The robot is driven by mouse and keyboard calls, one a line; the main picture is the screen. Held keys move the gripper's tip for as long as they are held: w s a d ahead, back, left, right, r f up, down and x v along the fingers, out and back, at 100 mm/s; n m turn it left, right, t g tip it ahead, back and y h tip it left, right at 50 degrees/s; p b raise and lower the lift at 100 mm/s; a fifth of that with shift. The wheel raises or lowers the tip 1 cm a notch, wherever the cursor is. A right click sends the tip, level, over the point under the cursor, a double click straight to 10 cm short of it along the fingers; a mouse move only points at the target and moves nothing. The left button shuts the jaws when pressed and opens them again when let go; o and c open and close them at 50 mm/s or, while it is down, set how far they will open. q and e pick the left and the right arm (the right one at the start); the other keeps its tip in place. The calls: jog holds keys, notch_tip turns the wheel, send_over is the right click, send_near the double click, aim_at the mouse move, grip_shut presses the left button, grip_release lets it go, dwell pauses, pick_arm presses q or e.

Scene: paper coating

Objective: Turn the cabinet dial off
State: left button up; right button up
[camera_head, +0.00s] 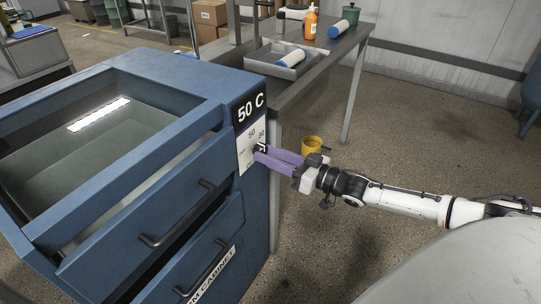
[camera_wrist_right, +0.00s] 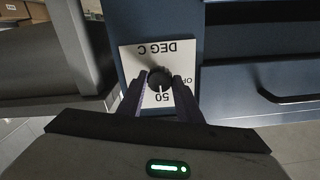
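The blue cabinet (camera_head: 200,130) stands at the left, and its display (camera_head: 249,108) reads "50 C". The round black dial (camera_wrist_right: 160,80) sits on a white plate marked "DEG C", "50" and "OFF", upside down in the right wrist view. Its pale pointer mark appears directed toward the "50" side. My right gripper (camera_head: 261,152) is at the dial with its purple fingers, one on each side of it. In the right wrist view the fingers (camera_wrist_right: 160,88) look slightly apart from the dial; contact is not clear. My left gripper is not in view.
Drawer handles (camera_head: 178,215) stick out from the cabinet front below the dial. A grey table (camera_head: 322,62) behind holds a metal tray (camera_head: 290,67), a blue-and-white roller (camera_head: 291,58) and an orange bottle (camera_head: 311,22). A yellow mug-like container (camera_head: 311,144) shows beyond the gripper.

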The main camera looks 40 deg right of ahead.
jog(key=shift+c, duration=0.9)
jog(key=shift+n, duration=0.3)
jog(key=n+p, duration=0.1)
jog(key=n, duration=1.2)
jog(key=shift+d+p, duration=0.15)
jog(key=shift+p, duration=0.15)
jog(key=shift+n, duration=0.3)
jog(key=o, duration=1)
jog(key=shift+o, duration=0.2)
